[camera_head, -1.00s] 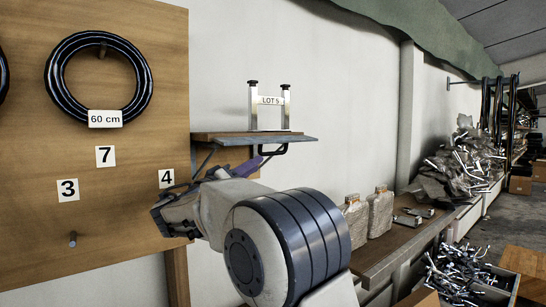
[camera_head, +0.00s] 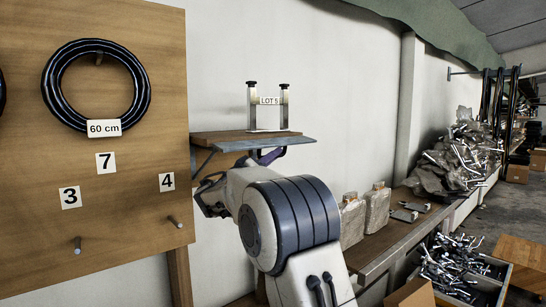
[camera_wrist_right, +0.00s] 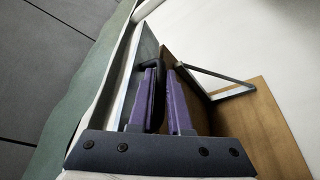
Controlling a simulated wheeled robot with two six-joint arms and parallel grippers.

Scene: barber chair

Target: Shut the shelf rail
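The wall shelf (camera_head: 222,137) has a wooden top and a grey-blue strip (camera_head: 266,144) along its front. I cannot tell how far the strip stands out. A black handle (camera_head: 284,150) hangs under the strip, partly hidden by my arm. My right gripper (camera_head: 268,158) is below the strip at the handle, mostly hidden behind its own wrist. In the right wrist view its purple fingers (camera_wrist_right: 165,75) have a narrow gap, and the black handle (camera_wrist_right: 145,77) is at the left fingertip. I cannot tell whether they grip it. My left gripper is out of view.
Two posts with a "LOT 5" label (camera_head: 270,101) stand on the shelf. A pegboard (camera_head: 125,185) with a black ring (camera_head: 62,103) is at left. Wrapped packages (camera_head: 377,208) stand on a low bench at right. The wall above the shelf is clear.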

